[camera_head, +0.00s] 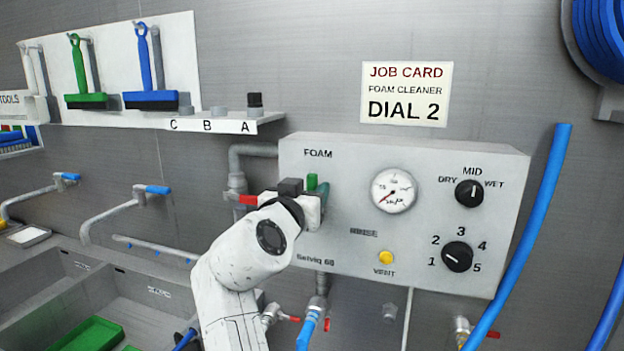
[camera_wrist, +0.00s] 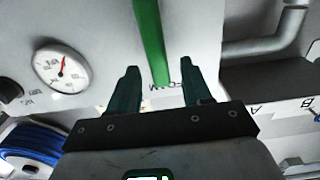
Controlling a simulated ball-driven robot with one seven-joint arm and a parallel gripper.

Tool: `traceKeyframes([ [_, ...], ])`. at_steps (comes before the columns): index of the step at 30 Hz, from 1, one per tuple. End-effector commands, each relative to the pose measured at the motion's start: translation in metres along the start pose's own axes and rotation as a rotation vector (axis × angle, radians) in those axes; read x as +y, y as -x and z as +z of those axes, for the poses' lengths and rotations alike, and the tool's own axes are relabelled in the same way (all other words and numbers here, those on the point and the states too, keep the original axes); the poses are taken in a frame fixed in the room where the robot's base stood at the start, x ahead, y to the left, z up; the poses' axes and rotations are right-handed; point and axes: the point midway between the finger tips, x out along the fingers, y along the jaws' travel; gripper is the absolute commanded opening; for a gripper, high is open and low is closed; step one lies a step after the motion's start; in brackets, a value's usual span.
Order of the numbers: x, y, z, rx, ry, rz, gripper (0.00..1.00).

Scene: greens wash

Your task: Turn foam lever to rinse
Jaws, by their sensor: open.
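The green foam lever (camera_head: 312,182) is on the front of the foam panel, mostly hidden behind my gripper in the head view. Its visible end points up, below the FOAM label (camera_head: 318,154). The RINSE label (camera_head: 364,232) is lower right of it. In the wrist view the lever (camera_wrist: 151,40) is a long green bar whose end reaches the FOAM lettering. My gripper (camera_wrist: 158,68) is open, with one dark green finger on each side of the lever; gaps show on both sides. In the head view my gripper (camera_head: 318,196) is at the panel's left part.
The panel (camera_head: 330,262) also carries a pressure gauge (camera_head: 393,190), a yellow vent button (camera_head: 386,257), a DRY-MID-WET knob (camera_head: 468,194) and a numbered dial (camera_head: 457,257). A job card (camera_head: 406,94) reads DIAL 2. A shelf (camera_head: 215,125) and a pipe (camera_head: 237,165) are left of the panel.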

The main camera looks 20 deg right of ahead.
Motion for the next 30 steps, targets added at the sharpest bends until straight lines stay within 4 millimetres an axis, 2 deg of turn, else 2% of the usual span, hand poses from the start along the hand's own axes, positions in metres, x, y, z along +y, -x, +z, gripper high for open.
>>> traceKeyframes([
  [3,0.000,-0.016,-0.002,-0.001,0.000,0.002,0.49],
  [6,0.000,-0.025,-0.001,-0.001,0.001,0.000,0.49],
  [18,0.000,-0.030,0.001,0.000,-0.001,-0.001,0.48],
  [30,0.000,-0.030,0.001,0.000,0.000,-0.001,0.10],
])
